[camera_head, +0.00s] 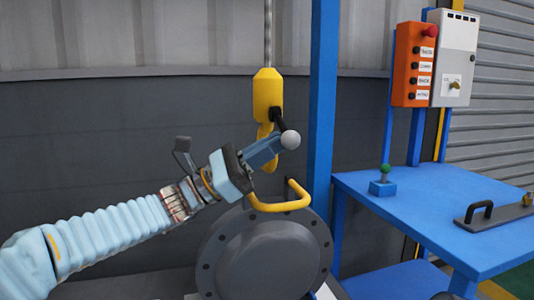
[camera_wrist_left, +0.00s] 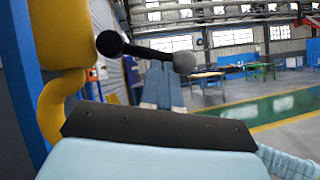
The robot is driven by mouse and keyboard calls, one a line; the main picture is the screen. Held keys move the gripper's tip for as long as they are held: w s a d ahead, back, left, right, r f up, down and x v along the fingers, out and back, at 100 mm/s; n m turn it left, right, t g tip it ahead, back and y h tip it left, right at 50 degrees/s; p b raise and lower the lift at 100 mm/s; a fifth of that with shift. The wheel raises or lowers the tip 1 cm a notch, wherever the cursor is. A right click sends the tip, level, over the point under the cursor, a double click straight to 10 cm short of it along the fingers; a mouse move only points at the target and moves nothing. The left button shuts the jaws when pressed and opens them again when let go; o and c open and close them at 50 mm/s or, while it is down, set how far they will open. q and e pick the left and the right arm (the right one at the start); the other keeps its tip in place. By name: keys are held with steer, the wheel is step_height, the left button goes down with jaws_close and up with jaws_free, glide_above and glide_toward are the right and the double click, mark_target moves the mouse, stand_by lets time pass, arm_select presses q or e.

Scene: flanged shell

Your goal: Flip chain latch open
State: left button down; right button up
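A yellow chain hoist block (camera_head: 267,94) hangs at centre, with a yellow hook (camera_head: 266,160) under it. A dark latch lever (camera_head: 279,118) with a grey ball end (camera_head: 290,139) sticks out at the block's lower right. My left gripper (camera_head: 276,146) is at the lever's ball end. Its fingers (camera_wrist_left: 161,82) look close together, just under the lever; I cannot tell whether they touch it. They partly hide the hook. My right gripper is out of view.
A grey flanged shell (camera_head: 265,258) with a yellow handle (camera_head: 285,203) stands below the hook. A blue post (camera_head: 322,100) rises close to the right of the hoist. A blue table (camera_head: 430,215) and an orange control box (camera_head: 413,65) are further right.

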arm_select(q)
steer(key=r+n+t, duration=0.1)
steer(key=n+t, duration=0.2)
steer(key=n, duration=0.1)
steer(key=s+r+n+t+y, duration=0.1)
steer(key=n+t, duration=0.1)
steer(key=n, duration=0.2)
steer(key=s+r+n+t+y, duration=0.1)
steer(key=n+t, duration=0.2)
steer(key=shift+d+r+n+t+p, duration=0.3)
steer(key=shift+d+r+n+p, duration=0.05)
steer(key=shift+r+n+p, duration=0.05)
steer(key=shift+r, duration=0.15)
